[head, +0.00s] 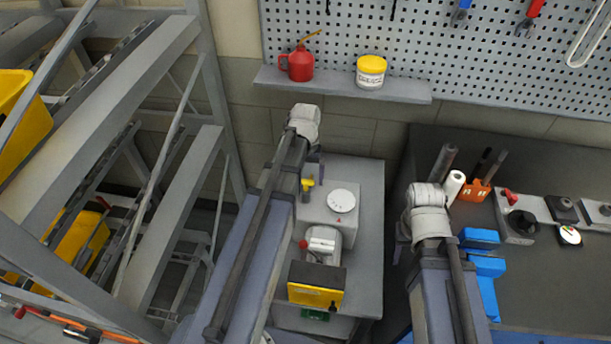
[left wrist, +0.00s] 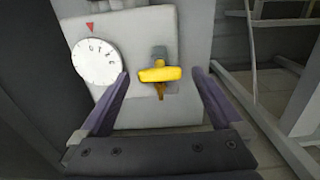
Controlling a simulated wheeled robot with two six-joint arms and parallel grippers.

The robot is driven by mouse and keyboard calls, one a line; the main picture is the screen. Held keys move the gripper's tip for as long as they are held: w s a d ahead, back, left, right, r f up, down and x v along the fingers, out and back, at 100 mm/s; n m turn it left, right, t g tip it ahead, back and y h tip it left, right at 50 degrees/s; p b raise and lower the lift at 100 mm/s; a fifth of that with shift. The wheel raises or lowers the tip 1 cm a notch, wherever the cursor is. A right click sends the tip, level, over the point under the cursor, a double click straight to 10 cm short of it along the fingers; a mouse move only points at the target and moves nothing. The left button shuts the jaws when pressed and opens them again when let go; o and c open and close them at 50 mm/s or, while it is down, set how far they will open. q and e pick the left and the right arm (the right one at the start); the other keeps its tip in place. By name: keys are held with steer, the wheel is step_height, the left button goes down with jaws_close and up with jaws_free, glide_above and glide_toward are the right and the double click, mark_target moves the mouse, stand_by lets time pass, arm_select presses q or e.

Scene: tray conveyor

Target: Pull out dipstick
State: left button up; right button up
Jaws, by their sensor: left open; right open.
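The dipstick's yellow T-shaped handle (left wrist: 160,74) stands out from a grey machine block in the left wrist view. The handle also shows in the head view (head: 307,184), beside my left forearm. My left gripper (left wrist: 160,80) is open, its two fingers on either side of the handle with gaps on both sides. I see no contact. In the head view my left gripper is mostly hidden by its own arm.
A white dial (head: 341,201) sits on the block close to the handle. A machine with a yellow panel (head: 316,297) stands nearer. A blue vise (head: 484,262) is on the right bench. A shelf (head: 340,86) holds a red oil can (head: 299,64). Grey racks fill the left.

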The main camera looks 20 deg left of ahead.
arm_select(q)
step_height(320, 180, down, 6)
steer(key=b, duration=0.5)
steer(key=shift+f, duration=0.1)
arm_select(e)
step_height(320, 180, down, 6)
arm_select(q)
steer(key=c, duration=1.4)
steer(key=shift+r, duration=0.3)
arm_select(e)
steer(key=shift+r, duration=0.15)
arm_select(q)
steer(key=shift+r+p, duration=2.5)
steer(key=shift+p, duration=0.05)
arm_select(e)
steer(key=shift+r, duration=2.55)
arm_select(q)
steer(key=shift+r, duration=0.2)
arm_select(e)
steer(key=shift+r, duration=0.15)
